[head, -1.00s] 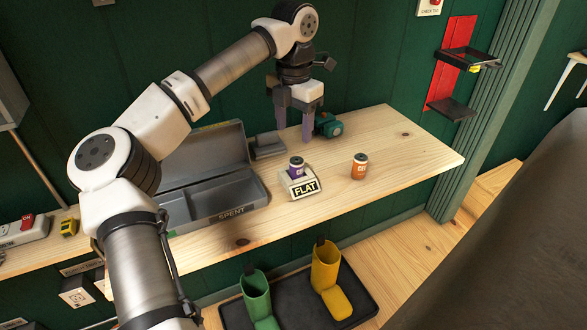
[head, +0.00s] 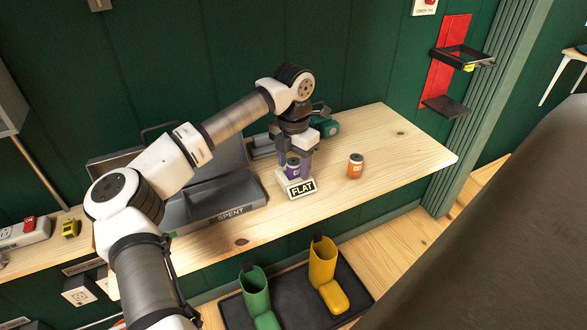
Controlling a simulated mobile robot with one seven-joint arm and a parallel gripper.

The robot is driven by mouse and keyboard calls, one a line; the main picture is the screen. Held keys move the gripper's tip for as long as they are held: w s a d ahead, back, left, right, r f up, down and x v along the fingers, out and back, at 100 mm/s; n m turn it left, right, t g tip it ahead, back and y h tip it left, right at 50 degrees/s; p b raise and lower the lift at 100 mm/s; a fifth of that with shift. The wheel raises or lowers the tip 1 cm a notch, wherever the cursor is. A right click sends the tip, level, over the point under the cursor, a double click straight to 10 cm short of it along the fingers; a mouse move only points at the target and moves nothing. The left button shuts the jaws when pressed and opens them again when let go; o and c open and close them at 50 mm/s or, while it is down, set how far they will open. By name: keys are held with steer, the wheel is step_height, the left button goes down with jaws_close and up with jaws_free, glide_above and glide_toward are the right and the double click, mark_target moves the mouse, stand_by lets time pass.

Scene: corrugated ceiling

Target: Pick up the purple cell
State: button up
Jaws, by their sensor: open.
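The purple cell (head: 293,169) stands upright in a small light holder labelled FLAT (head: 301,189) on the wooden bench. My gripper (head: 294,168) points down at the cell from above and behind. Its fingers are open and reach down around or just behind the cell; I cannot tell whether they touch it. The cell's upper part and the fingers overlap in the picture, so the exact gap is hidden.
An orange cell (head: 355,166) stands on the bench to the right. An open grey case labelled SPENT (head: 232,214) lies to the left. A teal object (head: 329,128) lies behind my gripper. The bench's right end (head: 415,151) is clear.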

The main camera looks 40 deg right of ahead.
steer(key=shift+c, duration=0.5)
steer(key=shift+r, duration=0.1)
steer(key=c, duration=1.1)
